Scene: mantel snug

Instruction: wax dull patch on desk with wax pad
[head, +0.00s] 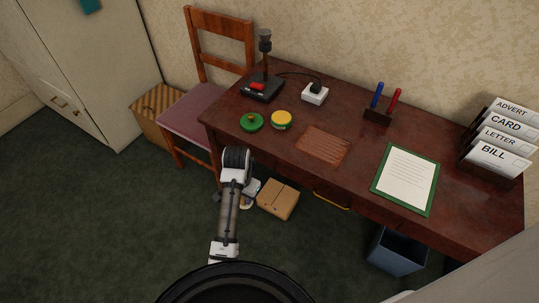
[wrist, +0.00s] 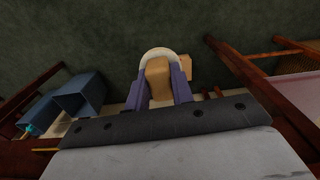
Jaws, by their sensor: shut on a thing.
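My gripper (wrist: 159,82) is shut on the wax pad, a tan block (wrist: 158,70) with a pale, rounded pad edge (wrist: 158,52), in the wrist view. In the head view my gripper (head: 250,188) is low in front of the desk's front edge, partly hidden by my arm; the pad there is mostly hidden. The desk (head: 365,138) is dark reddish brown and glossy. The dull patch (head: 323,146), a paler, brown, streaked area, lies near the desk's front edge, up and right of my gripper and apart from it.
A green tin (head: 251,122) and a yellow tin (head: 281,119) stand left of the patch. A green-bordered sheet (head: 405,179) lies to its right. A wooden chair (head: 222,42) stands at the desk's left end. A cardboard box (head: 278,200) and blue bin (head: 397,252) are on the floor.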

